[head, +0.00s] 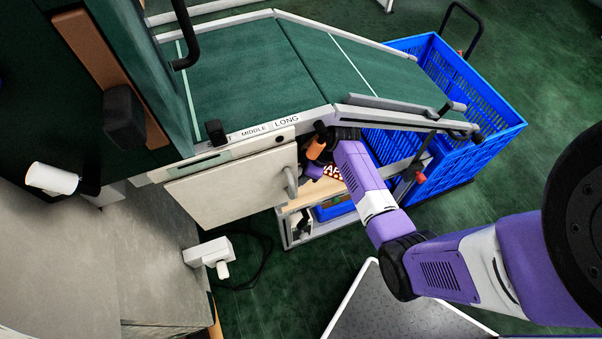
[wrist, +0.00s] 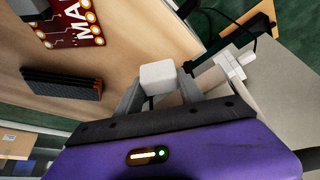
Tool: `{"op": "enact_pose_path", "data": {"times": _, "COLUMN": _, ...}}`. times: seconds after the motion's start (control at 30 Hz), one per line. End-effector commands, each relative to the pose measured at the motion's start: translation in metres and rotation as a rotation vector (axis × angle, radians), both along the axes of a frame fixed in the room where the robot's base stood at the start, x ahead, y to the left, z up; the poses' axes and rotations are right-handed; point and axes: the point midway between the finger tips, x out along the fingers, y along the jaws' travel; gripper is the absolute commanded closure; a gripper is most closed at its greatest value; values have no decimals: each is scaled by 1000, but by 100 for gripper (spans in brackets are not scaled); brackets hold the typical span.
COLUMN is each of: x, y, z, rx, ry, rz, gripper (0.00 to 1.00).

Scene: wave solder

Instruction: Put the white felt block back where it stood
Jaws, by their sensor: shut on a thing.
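The white felt block (wrist: 158,76) is between the two fingertips of my gripper (wrist: 160,88) in the wrist view. My gripper is shut on it, with one finger on each side. The block appears over a light wood-coloured surface (wrist: 135,45); whether it touches that surface I cannot tell. In the head view my arm reaches down beside the bench's hinged pale panel, and the fingertips and the block are hidden there.
A red board with white letters (wrist: 78,22) and a dark ridged block (wrist: 62,84) lie on the wood-coloured surface. A white fixture (wrist: 222,72) stands right of my gripper. The head view shows a pale panel (head: 235,185), a blue crate (head: 495,115) and a white fixture (head: 208,250).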

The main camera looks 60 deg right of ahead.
Motion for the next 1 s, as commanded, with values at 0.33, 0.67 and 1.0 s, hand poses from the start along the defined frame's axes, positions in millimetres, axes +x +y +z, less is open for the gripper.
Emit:
{"op": "enact_pose_path", "data": {"times": 0.33, "x": 0, "y": 0, "z": -2, "rx": 0, "ry": 0, "rz": 0, "gripper": 100}}
{"op": "enact_pose_path", "data": {"times": 0.67, "x": 0, "y": 0, "z": -26, "rx": 0, "ry": 0, "rz": 0, "gripper": 100}}
{"op": "enact_pose_path", "data": {"times": 1.0, "x": 0, "y": 0, "z": -57, "rx": 0, "ry": 0, "rz": -1, "gripper": 100}}
